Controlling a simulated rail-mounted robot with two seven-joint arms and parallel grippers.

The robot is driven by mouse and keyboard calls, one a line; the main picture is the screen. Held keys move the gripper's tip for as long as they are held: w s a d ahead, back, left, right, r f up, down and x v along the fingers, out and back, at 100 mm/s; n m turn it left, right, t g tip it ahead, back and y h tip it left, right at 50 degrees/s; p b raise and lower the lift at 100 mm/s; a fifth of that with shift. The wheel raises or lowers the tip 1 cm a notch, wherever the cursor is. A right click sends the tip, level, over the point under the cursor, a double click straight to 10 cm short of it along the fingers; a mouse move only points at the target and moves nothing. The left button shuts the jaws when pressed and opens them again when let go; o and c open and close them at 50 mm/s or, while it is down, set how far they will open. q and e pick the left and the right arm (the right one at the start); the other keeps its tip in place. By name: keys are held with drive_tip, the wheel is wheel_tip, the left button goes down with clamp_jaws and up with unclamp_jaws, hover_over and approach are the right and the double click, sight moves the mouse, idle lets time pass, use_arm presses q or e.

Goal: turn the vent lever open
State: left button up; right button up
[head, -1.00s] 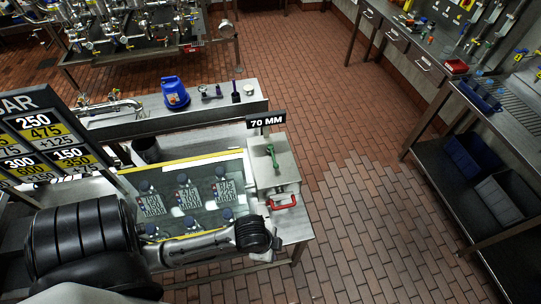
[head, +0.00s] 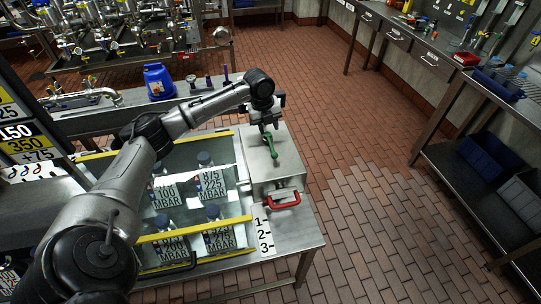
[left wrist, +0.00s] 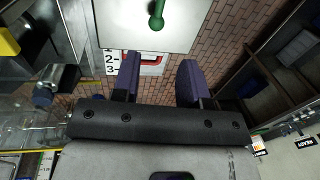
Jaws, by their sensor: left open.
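A green lever (head: 271,147) with a round knob sits on top of a grey metal box (head: 280,171); it is the only lever I see on the box, and no vent label is legible. My left gripper (head: 266,122) is open just behind and above the lever's far end, not gripping it. In the left wrist view, the green lever (left wrist: 157,12) shows at the top edge, ahead of the two separated purple fingers of my left gripper (left wrist: 160,78). My right gripper is not in view.
A red handle (head: 284,202) is on the box's front. A glass-sided case (head: 205,185) with labelled bottles and yellow rails stands left of the box. A blue jug (head: 159,82) stands on the bench behind. The brick floor on the right is clear.

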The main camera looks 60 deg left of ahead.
sight(271, 146)
use_arm(q)
drive_tip(key=f+b, duration=0.1)
drive_tip(key=f, duration=0.3)
drive_tip(key=w+a+f, duration=0.1)
drive_tip(key=f, duration=0.3)
drive_tip(key=w+a+f+b, duration=0.1)
drive_tip(key=f, duration=0.2)
drive_tip(key=shift+w+f+b, duration=0.15)
drive_tip(key=shift+f+b, duration=0.2)
drive_tip(key=shift+f, duration=0.05)
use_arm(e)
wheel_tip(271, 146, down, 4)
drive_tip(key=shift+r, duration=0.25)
use_arm(q)
drive_tip(key=c, duration=0.3)
clamp_jaws()
